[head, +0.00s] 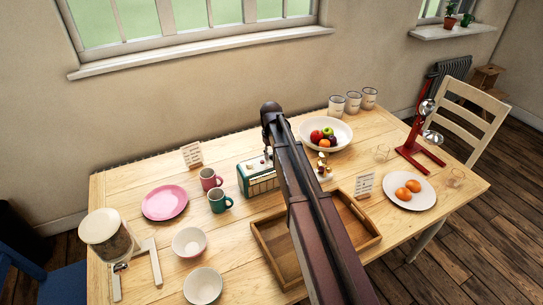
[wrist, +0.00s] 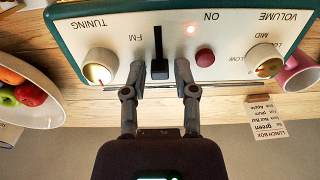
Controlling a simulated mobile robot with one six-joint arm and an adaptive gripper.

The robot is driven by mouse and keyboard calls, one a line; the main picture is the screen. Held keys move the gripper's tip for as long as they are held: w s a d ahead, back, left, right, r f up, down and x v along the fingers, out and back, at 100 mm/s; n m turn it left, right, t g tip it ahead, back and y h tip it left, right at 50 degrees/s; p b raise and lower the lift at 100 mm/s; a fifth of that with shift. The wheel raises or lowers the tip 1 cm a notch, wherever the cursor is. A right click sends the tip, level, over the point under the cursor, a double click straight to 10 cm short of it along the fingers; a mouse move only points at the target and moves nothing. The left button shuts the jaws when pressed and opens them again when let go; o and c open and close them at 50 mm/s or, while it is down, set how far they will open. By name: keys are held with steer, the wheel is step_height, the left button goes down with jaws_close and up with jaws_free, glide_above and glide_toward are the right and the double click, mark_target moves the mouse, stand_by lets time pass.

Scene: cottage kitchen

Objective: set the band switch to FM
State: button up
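The radio (head: 257,180) is a green and cream box on the table, partly hidden behind my arm in the head view. In the wrist view its cream panel (wrist: 110,60) appears upside down. The black band switch (wrist: 159,69) sits at the lower end of a dark upright slot in the picture. The FM label is left of the slot, higher up; no other band label is readable. My gripper (wrist: 160,84) is open, with one finger on each side of the switch. I cannot tell whether either finger touches it. The gripper is not clear in the head view.
A green mug (head: 219,201), a pink mug (head: 208,178), a fruit bowl (head: 341,134) and a wooden tray (head: 268,250) stand nearby.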

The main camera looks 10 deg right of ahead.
jaws_close()
steer(key=shift+s+d, duration=0.2)
steer(key=shift+s, duration=0.6)
steer(key=shift+s+d, duration=0.2)
steer(key=shift+s, duration=0.6)
jaws_free()
steer(key=shift+w, duration=0.1)
